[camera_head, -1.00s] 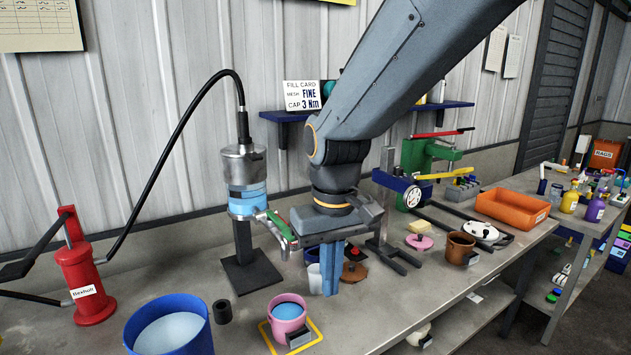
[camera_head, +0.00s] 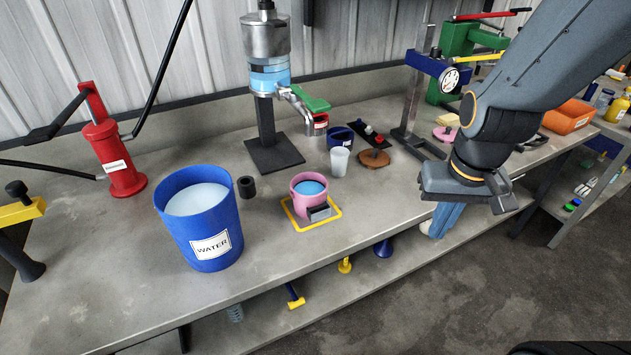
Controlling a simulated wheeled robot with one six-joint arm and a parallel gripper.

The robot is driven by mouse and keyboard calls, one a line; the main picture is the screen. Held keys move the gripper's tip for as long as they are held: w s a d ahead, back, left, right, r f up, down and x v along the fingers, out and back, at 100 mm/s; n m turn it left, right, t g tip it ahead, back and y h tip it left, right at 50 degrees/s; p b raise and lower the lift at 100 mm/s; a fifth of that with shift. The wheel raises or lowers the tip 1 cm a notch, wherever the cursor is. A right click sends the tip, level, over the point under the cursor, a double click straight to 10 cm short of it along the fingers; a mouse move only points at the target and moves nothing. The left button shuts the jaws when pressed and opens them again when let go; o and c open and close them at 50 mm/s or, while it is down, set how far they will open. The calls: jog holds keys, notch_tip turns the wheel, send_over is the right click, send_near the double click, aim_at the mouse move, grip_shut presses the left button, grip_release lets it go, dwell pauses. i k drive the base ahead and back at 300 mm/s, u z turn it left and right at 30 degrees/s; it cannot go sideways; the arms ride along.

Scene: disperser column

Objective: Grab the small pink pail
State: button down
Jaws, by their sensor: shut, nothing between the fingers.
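The small pink pail (camera_head: 302,203) stands upright on the workbench, inside a yellow square outline (camera_head: 334,222). It holds blue liquid, and a dark grey block-like part sits on its front right side. My gripper (camera_head: 444,222) hangs to the right of the pail, by the bench's front edge, with its blue fingers pointing down. The fingers look closed together and hold nothing. A clear gap lies between the gripper and the pail.
A large blue water bucket (camera_head: 213,252) stands left of the pail, with a small black cylinder (camera_head: 247,187) between them. A white cup (camera_head: 339,161), a brown lid (camera_head: 374,158) and the column stand (camera_head: 275,155) are behind. The bench between pail and gripper is bare.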

aim_at(309, 192)
jog(key=z, duration=2.05)
jog(key=i, duration=1.65)
jog(key=u, duration=3.7)
jog(key=i, duration=0.5)
jog(key=u, duration=0.05)
